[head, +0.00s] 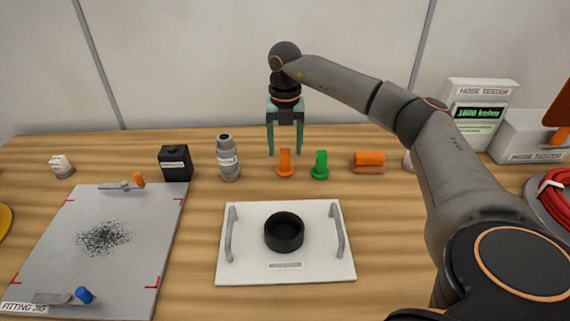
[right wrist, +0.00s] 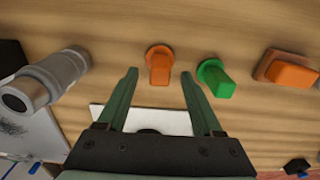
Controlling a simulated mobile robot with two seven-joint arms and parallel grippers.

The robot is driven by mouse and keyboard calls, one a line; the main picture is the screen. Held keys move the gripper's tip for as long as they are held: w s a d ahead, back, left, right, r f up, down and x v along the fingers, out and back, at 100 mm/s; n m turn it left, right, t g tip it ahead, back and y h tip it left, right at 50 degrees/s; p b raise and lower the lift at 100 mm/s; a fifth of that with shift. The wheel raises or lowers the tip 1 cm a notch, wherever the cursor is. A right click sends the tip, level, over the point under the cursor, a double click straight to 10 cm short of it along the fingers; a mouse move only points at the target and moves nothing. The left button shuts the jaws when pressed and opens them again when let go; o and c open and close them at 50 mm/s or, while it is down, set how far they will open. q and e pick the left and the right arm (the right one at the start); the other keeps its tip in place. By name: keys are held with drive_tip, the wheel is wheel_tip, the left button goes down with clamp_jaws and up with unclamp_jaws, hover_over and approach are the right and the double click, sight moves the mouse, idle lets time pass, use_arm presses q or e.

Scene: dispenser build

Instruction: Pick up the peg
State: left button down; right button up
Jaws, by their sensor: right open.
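An orange peg (head: 285,164) with a wide round base stands upright on the wooden table. A green peg (head: 321,166) of like shape stands just right of it. My right gripper (head: 285,152) is open and points down at the orange peg. In the right wrist view, the orange peg (right wrist: 160,65) shows in line with the gap between the open fingertips (right wrist: 159,74), and nothing is held. The green peg (right wrist: 216,77) is outside the right finger there. I cannot tell how far the fingertips are above the table. My left gripper is out of view.
A grey bottle (head: 228,160) and a black box (head: 175,164) stand to the left. An orange block (head: 368,161) lies to the right. A white plate (head: 240,272) with two handles and a black ring (head: 284,233) is in front. The fitting jig board (head: 60,225) is front left.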

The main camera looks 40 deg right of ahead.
wheel_tip(320, 180, down, 2)
drive_tip(key=shift+f, duration=0.1)
clamp_jaws()
idle(0.5)
